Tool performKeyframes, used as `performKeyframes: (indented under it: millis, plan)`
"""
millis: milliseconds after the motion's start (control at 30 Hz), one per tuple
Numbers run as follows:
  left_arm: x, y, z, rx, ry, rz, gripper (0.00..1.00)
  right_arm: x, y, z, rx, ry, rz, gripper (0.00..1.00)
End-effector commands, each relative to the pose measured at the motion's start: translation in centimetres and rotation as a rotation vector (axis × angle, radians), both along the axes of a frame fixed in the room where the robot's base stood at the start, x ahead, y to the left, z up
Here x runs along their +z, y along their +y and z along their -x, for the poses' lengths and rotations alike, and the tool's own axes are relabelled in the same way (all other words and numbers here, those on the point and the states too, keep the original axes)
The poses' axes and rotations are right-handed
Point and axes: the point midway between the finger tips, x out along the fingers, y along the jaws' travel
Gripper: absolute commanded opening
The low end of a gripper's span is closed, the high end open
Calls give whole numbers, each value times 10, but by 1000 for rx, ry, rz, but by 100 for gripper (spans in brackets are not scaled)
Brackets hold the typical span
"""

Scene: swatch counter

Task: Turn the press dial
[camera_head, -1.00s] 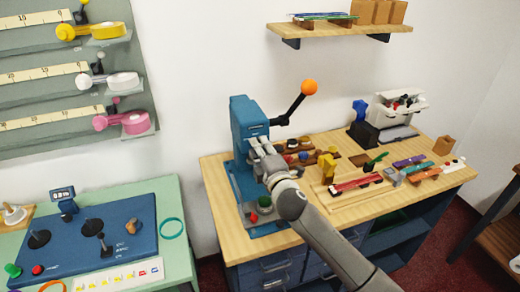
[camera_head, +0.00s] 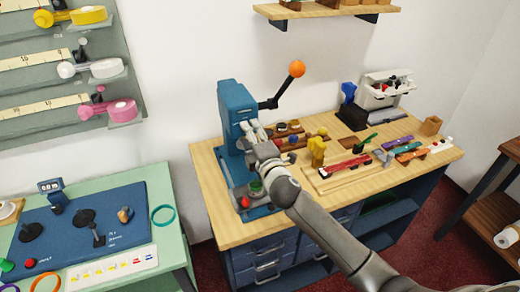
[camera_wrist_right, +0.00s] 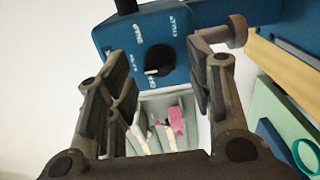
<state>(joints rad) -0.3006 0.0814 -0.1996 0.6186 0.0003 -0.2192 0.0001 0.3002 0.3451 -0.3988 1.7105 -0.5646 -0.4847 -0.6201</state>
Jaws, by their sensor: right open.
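The blue press (camera_head: 234,98) stands at the left end of the wooden counter, with a black lever ending in an orange ball (camera_head: 297,68). In the right wrist view its blue face (camera_wrist_right: 122,45) carries a black dial (camera_wrist_right: 157,60) with white markings around it. My right gripper (camera_wrist_right: 158,78) is open, its fingers either side of the dial; I see no finger touching it. In the head view my right gripper (camera_head: 251,132) is at the press front, and it hides the dial there. My left gripper is not in view.
A red button (camera_head: 244,203) and a green one (camera_head: 256,187) sit on the press base below my gripper. The lever juts out to the right above it. Small tools and a wooden tray (camera_head: 350,178) lie to the right on the counter. A green table (camera_head: 165,190) stands at left.

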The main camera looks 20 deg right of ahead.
Motion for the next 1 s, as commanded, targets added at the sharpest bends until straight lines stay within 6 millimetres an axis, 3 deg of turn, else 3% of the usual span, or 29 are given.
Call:
performKeyframes:
  millis: [300,500,700,1000]
  plan:
    - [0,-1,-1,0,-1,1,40,-2,-2,60,1,4,-1,48]
    - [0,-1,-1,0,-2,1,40,-1,-3,90,0,3,-1,48]
    - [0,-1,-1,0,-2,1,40,0,-4,104,0,1,0,48]
    - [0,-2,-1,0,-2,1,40,0,-4,105,0,1,0,48]
